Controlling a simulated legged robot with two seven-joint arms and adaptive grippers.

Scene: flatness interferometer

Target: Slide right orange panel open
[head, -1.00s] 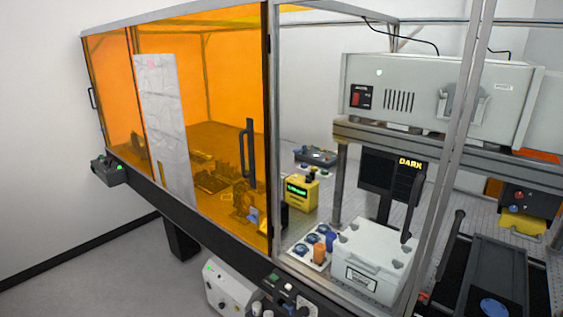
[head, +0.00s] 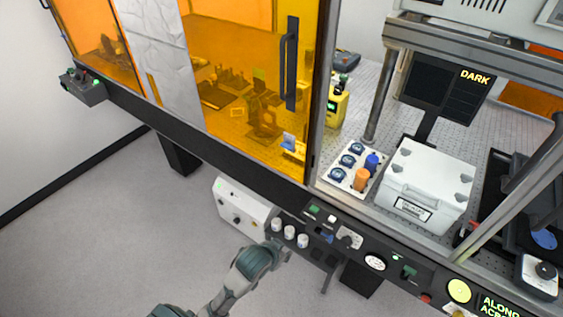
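The right orange panel (head: 235,45) is a see-through orange sheet at the upper middle, with a black upright handle (head: 291,65) near its right edge. To the right of its dark edge post, the front of the enclosure is open to view. My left arm comes in from the bottom. My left gripper (head: 281,252) is small and grey, in front of the control strip, below and apart from the handle. Its fingers are too small to make out. My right gripper is not in view.
A white crumpled sheet (head: 155,45) covers part of the orange front. A black rail with a control strip (head: 345,240) runs below. A white box (head: 425,185), a bottle tray (head: 335,177) and a yellow device (head: 337,107) stand inside. Grey floor lies open at lower left.

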